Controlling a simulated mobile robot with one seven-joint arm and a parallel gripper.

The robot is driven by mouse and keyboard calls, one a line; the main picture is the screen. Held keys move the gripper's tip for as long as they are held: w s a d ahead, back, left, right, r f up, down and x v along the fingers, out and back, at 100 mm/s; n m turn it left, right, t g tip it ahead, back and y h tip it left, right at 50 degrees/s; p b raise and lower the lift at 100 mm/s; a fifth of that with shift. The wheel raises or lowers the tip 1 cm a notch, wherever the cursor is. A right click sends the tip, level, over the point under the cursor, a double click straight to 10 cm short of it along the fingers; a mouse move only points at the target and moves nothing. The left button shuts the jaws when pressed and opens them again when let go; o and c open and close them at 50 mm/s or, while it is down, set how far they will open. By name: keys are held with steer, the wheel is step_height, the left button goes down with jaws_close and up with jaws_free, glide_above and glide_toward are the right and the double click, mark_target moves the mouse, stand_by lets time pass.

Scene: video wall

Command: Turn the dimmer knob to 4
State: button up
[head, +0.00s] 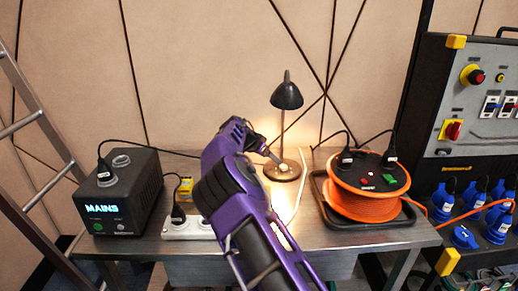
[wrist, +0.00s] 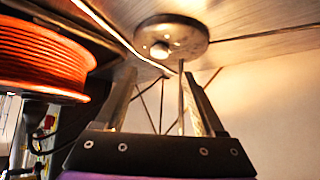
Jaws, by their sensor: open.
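The black desk lamp (head: 287,95) stands on the steel table, its light falling on its round base (head: 290,177). A small pale knob (head: 283,167) sits on that base. In the wrist view, the round base (wrist: 192,30) is at the top, with the bright knob (wrist: 160,50) on it. No dial numbers are readable. My gripper (head: 272,156) is close to the lamp base, just left of the knob in the head view. In the wrist view, my gripper (wrist: 157,72) has its two fingers apart, with nothing between them; the knob appears just beyond the tips.
An orange cable reel (head: 368,180) stands right of the lamp. A black MAINS box (head: 120,197) and a white power strip (head: 188,228) are at the left. A pale cable (head: 301,185) runs beside the base. The wall is close behind the lamp.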

steer(key=v, duration=0.8)
